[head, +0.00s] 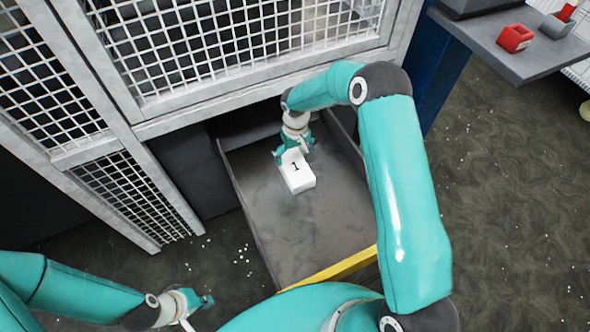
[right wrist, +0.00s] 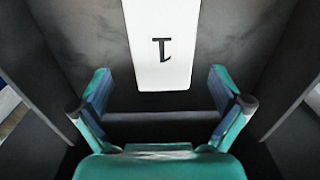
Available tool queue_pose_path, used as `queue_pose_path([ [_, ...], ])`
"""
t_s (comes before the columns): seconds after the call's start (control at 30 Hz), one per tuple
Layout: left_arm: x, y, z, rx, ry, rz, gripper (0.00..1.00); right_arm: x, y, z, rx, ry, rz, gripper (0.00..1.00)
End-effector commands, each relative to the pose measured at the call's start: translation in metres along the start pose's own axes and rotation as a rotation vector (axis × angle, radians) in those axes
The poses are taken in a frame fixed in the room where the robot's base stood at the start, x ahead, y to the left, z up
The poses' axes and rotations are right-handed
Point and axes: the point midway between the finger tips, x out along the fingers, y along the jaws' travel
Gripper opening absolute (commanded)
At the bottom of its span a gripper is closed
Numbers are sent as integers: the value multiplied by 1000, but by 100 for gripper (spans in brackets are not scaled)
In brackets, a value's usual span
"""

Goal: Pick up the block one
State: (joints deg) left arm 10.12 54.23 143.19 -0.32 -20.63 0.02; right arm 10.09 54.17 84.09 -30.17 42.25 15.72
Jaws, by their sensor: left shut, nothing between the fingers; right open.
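The block one (head: 297,171) is a white block with a black "1" on top. It lies on the grey floor of an open bin (head: 300,238) below the mesh cage. It also shows in the right wrist view (right wrist: 160,45), upside down, beyond the fingertips. My right gripper (head: 294,153) is at the block's far end in the head view; its fingers stand apart in the right wrist view (right wrist: 160,88), with nothing seen held between them. Whether the fingers touch the block cannot be told. My left gripper (head: 205,302) is shut and empty at the lower left, away from the bin.
A white-framed mesh cage (head: 230,45) stands over the back of the bin. A yellow edge (head: 340,265) runs along the bin's front. A grey table (head: 500,60) with a red item (head: 515,38) stands at the upper right. White bits are scattered on the dark floor.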

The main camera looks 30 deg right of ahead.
Motion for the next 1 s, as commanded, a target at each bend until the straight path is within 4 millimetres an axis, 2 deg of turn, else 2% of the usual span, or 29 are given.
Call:
queue_pose_path([
  [0.27,-2,1,0,0,0,0,0,19,-1,2,1,-2,0,100],
  [0.53,-6,2,0,0,0,0,0,55,-4,4,1,-1,0,100],
  [0.83,-6,2,0,0,0,0,0,60,-4,3,1,1,0,100],
  [1.0,-6,2,0,0,0,0,0,60,-4,3,1,1,0,73],
])
